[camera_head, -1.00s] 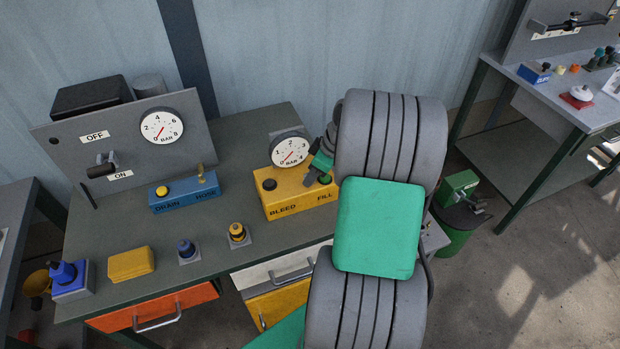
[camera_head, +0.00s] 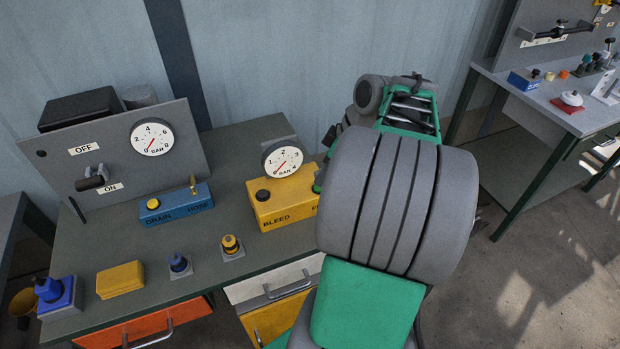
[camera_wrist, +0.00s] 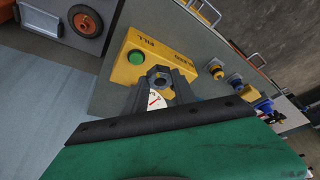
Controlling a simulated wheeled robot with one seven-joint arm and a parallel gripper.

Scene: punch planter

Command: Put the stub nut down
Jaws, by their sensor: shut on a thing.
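In the wrist view a dark grey hexagonal nut with a round hole, the stub nut (camera_wrist: 151,75), sits between the two fingertips of my gripper (camera_wrist: 161,80). The gripper is shut on it. Behind the nut in that view is the yellow bleed and fill block (camera_wrist: 122,70) with a green button (camera_wrist: 137,57). I cannot tell the gap between nut and block. In the head view my arm covers the gripper and nut, and hides the right end of the yellow block (camera_head: 283,207).
The bench (camera_head: 225,145) carries a blue drain block (camera_head: 178,207), a yellow box (camera_head: 120,280), a blue-topped fitting (camera_head: 179,264) and a yellow-topped fitting (camera_head: 231,247). Bare bench top lies between these. A second bench (camera_head: 535,95) stands at the right.

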